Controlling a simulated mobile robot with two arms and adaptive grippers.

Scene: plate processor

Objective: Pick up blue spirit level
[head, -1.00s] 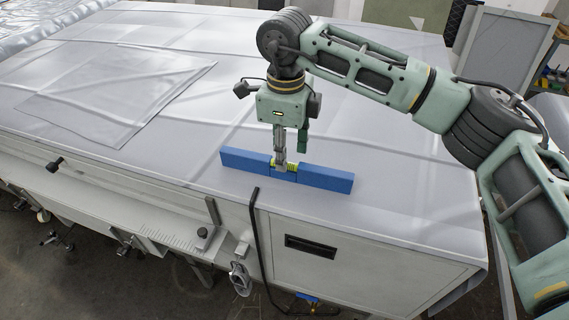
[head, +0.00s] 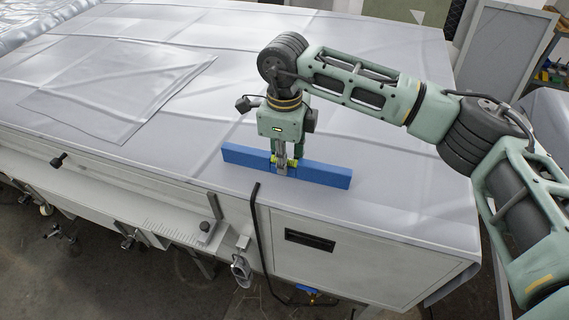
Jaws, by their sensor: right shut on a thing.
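The blue spirit level (head: 325,174) is a long blue bar near the front edge of the covered machine top, in the right half of the head view. My right gripper (head: 284,165) points down over its middle, with its fingers shut on the bar. The fingers and the yellow-green part beside them hide the middle of the level. I cannot tell whether the level touches the surface or is just above it. My left gripper is not in view.
A grey plastic cover (head: 400,200) lies over the wide machine top, with a loose folded sheet (head: 110,85) at left. A black bent rod (head: 259,235) stands at the front edge. The top around the level is clear.

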